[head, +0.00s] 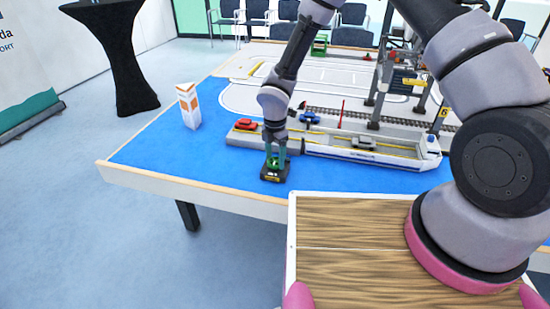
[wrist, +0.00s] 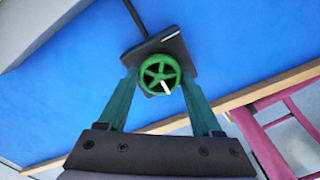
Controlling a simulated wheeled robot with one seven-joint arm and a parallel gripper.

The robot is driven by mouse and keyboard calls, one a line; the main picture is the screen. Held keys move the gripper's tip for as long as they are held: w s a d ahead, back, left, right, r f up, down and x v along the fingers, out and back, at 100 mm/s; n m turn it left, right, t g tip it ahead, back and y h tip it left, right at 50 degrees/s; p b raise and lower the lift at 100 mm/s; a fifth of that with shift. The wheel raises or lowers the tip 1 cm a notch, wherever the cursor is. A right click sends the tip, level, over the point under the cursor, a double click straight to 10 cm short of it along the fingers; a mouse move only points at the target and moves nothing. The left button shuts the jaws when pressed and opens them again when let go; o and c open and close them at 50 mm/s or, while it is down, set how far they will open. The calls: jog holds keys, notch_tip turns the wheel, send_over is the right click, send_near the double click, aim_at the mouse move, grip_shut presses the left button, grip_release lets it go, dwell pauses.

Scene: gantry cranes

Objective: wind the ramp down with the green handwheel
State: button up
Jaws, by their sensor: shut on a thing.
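The green handwheel (wrist: 159,73) is a spoked wheel with a pale stub on it, on a black box (head: 274,174) at the near edge of the blue table. My gripper (wrist: 159,80) has its teal fingers on either side of the wheel, shut on its rim. In the head view my gripper (head: 275,160) reaches down over the box and hides much of the wheel. A dark rod runs from the box in the wrist view. A long grey and white ferry model (head: 340,146) lies just behind. I cannot clearly tell its ramp.
A red car (head: 246,124), a blue car (head: 309,118) and a grey car (head: 364,143) are by the ferry. A white and orange carton (head: 188,106) stands left. Grey gantry cranes (head: 385,85) rise behind. Blue surface left of the box is clear.

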aim_at(275, 161)
dwell(0.3)
jog(key=o, duration=1.4)
jog(key=shift+c, duration=0.2)
jog(key=shift+r, duration=0.1)
notch_tip(275, 161, up, 11)
jog(key=shift+f, duration=0.2)
